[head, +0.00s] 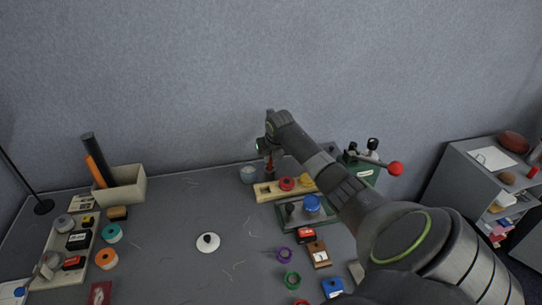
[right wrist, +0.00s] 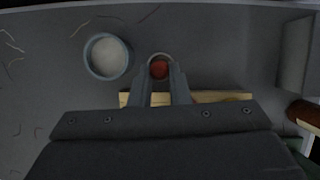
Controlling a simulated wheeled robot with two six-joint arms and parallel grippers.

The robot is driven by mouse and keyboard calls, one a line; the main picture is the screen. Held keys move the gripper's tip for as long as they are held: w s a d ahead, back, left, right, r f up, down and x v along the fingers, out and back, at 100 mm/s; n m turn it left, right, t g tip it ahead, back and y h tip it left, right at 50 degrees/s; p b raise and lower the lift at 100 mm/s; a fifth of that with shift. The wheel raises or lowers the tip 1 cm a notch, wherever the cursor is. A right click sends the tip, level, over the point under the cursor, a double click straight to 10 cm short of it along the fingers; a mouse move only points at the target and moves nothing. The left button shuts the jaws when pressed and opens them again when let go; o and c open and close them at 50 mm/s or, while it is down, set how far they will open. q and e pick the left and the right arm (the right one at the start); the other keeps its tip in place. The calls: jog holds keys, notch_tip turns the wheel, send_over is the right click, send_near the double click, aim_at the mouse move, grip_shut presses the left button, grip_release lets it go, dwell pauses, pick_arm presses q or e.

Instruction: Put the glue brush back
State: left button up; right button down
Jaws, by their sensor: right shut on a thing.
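My right gripper (head: 268,150) is at the back of the table, near the wall. It is shut on a slim red-topped thing (head: 269,162), which looks like the glue brush. In the right wrist view the fingertips (right wrist: 160,76) close around its round red end (right wrist: 159,68), with a pale ring showing around it; I cannot tell whether the ring is a holder's rim. A round pot with whitish contents (right wrist: 107,57) stands just left of the gripper, apart from it; it also shows in the head view (head: 248,173). The brush's lower end is hidden. My left gripper is not seen.
A wooden rack (head: 265,193) with red and yellow pieces lies just in front of the gripper. A green-based press with a red-knobbed lever (head: 395,168) stands right. Trays and spools fill the left.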

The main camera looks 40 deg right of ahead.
jog(key=shift+f, duration=0.1)
jog(key=c, duration=1.4)
grip_release()
jog(key=shift+o, duration=0.2)
jog(key=v, duration=0.7)
jog(key=shift+r+b, duration=0.4)
jog(key=shift+s, duration=0.1)
